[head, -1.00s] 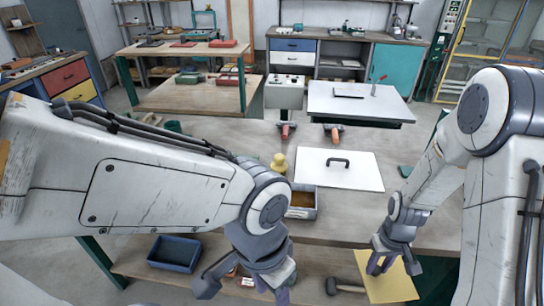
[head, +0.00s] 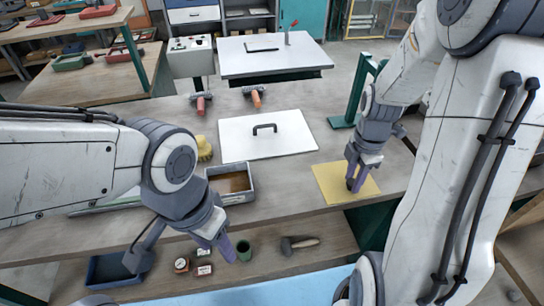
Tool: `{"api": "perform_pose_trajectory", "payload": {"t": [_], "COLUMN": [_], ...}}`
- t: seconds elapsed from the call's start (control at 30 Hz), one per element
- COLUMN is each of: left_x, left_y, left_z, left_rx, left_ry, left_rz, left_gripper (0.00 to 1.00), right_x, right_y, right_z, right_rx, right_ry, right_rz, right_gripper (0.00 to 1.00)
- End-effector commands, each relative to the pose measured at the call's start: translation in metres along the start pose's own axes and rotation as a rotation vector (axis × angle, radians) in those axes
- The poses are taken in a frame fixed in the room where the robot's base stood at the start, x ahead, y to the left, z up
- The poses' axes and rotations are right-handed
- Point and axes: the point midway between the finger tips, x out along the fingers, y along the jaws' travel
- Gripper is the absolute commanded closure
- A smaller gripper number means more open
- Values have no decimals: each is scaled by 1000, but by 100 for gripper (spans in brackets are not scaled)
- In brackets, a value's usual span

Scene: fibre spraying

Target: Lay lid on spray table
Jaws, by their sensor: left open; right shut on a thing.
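A flat white panel with a black handle (head: 289,137), which looks like the lid, lies on the wooden bench (head: 290,190). My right gripper (head: 356,182) is at a yellow square sheet (head: 332,190) near the bench's front edge. Its fingers are shut close to a small dark part on the sheet; I cannot tell whether the sheet touches the bench. My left gripper (head: 215,250) is open and empty, in front of the bench edge. A white-topped table (head: 270,66), possibly the spray table, stands behind the bench with a dark flat item on it.
A grey tray with brown contents (head: 250,190) and a yellow rounded object (head: 204,149) stand left of the panel.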

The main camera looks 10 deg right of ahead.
Motion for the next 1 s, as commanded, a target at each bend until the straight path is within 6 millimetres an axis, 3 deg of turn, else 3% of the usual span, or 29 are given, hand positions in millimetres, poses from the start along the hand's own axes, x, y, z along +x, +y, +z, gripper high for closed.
{"api": "perform_pose_trajectory", "payload": {"t": [0.17, 0.6, 0.77, 1.0], "left_x": [-6, -30, -32, -44], "left_y": [0, 2, 2, 3], "left_z": [0, -2, -2, -2], "left_rx": [0, -2, -2, -2], "left_ry": [0, 0, 0, 0], "left_rz": [0, 0, 0, 0], "left_gripper": [50, 50, 50, 50], "right_x": [11, 64, 72, 102], "right_y": [15, 85, 92, 91], "right_z": [-12, -68, -74, -73], "right_rx": [-2, 0, 2, 2], "right_ry": [2, 0, 0, 0], "right_rz": [-5, -2, -1, -3], "right_gripper": [100, 100, 100, 100]}}
